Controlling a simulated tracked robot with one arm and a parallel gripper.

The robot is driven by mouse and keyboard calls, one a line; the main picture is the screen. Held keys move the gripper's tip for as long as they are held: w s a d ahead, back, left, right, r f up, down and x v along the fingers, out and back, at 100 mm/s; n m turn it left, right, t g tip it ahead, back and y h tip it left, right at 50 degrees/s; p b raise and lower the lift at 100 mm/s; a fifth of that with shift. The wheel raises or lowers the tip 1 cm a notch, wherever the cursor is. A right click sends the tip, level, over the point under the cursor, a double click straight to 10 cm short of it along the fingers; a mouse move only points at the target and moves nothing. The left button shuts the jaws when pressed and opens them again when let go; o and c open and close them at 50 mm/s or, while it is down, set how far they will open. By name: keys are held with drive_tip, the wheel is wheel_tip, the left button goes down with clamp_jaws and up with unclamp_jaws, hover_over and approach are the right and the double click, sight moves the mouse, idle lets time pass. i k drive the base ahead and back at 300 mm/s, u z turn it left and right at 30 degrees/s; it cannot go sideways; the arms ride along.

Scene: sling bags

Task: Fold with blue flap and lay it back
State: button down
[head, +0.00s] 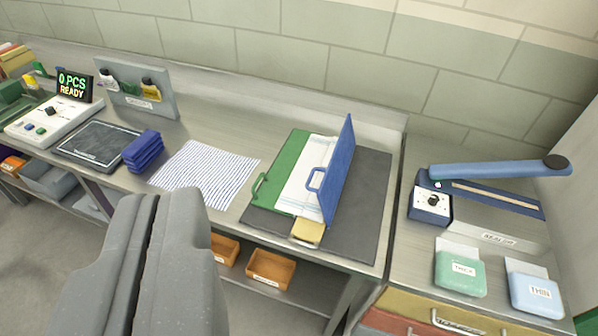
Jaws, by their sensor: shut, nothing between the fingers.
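The folding board lies on a dark grey base (369,195) on the metal bench, right of centre. Its blue flap (340,165) stands raised, nearly upright, with a blue loop handle (316,179) on its left face. The green flap (281,170) lies flat on the left, with a green handle at its left edge. A white cloth (306,178) with faint lines lies between them, partly hidden behind the blue flap. A small yellow flap (308,232) is at the front. My gripper (152,203) is shut and empty at the lower left, apart from the board.
A striped cloth (205,177) lies flat left of the board, with a stack of folded blue cloths (142,150) beyond it. A scale (92,147) and a display reading "0 PCS READY" are far left. A sealer with a raised blue arm (495,169) stands right. Orange bins sit below.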

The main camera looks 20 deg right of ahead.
sight(328, 193)
drive_tip(key=i, duration=0.85)
drive_tip(key=u, duration=0.05)
